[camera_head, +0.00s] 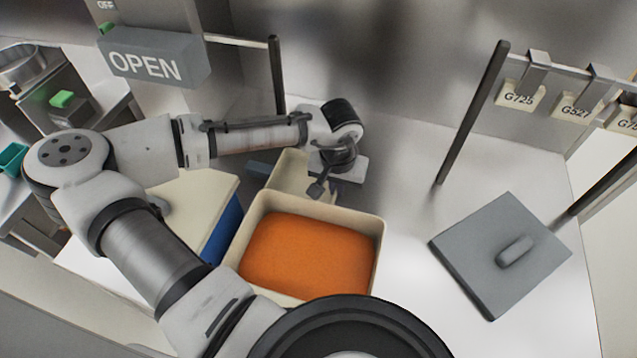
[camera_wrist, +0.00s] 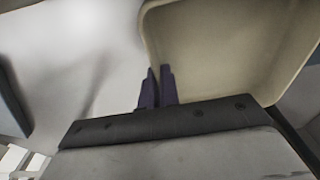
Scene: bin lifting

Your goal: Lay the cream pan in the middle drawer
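A small empty cream pan (camera_head: 290,172) is behind the orange-filled bin in the head view, partly hidden by that bin and my wrist. In the wrist view the cream pan (camera_wrist: 225,50) fills the upper right. My gripper (camera_head: 317,190) is at the pan's right side, pointing down. In the wrist view the dark fingers of my gripper (camera_wrist: 158,72) are close together, with the pan's rim running down between them. They look shut on that rim. Whether the pan is lifted cannot be told. No middle drawer can be made out.
A cream bin (camera_head: 383,235) with orange contents stands in front of the pan. A cream-topped blue box (camera_head: 222,228) is at left. A grey lid with a handle (camera_head: 500,255) lies at right. Tags hang from a rail (camera_head: 522,95). White surface between bin and lid is clear.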

